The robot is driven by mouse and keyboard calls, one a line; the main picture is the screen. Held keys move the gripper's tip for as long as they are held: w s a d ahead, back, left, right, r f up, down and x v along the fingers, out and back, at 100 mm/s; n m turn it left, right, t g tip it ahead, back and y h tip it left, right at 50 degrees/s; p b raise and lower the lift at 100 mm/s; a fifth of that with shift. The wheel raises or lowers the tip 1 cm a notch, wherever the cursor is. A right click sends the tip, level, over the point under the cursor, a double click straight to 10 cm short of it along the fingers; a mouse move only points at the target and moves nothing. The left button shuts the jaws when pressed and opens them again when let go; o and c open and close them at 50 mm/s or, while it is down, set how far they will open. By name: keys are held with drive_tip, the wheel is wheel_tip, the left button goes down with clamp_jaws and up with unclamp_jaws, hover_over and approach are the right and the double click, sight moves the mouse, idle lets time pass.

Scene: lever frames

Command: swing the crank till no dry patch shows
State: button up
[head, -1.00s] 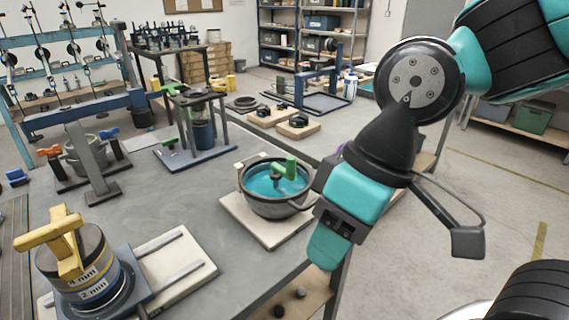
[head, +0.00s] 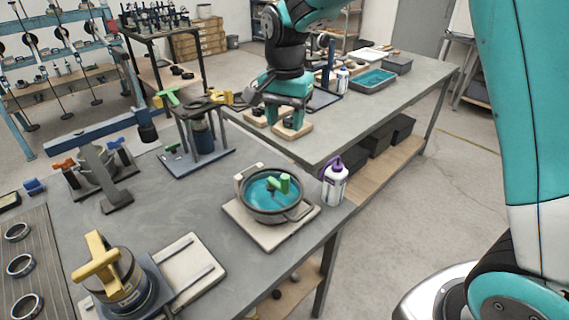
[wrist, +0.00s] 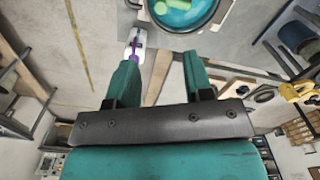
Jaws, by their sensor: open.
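A round grey pan (head: 252,203) holds teal liquid (head: 256,190) and has a green crank handle (head: 284,184) standing up over it. The pan sits on a pale board near the table's right edge. Its teal inside (wrist: 200,19) and the green handle (wrist: 167,5) also show, cut off, at the top of the wrist view. I cannot make out any dry patch. My gripper (head: 285,121) is behind the pan in the head view, apart from the crank. Its two teal fingers (wrist: 160,72) are spread, with nothing between them.
A white bottle with a purple spout (head: 335,184) stands just right of the pan. A yellow-handled drum (head: 118,283) is at front left, and a small stand with green and yellow handles (head: 203,140) is behind the pan. Bare grey tabletop (head: 178,205) lies left of the pan.

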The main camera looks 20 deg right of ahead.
sight(285, 176)
wheel_tip(285, 176, down, 18)
drive_tip(key=p, duration=0.4)
drive_tip(key=shift+w+r, duration=0.1)
drive_tip(key=shift+r, duration=0.15)
clamp_jaws()
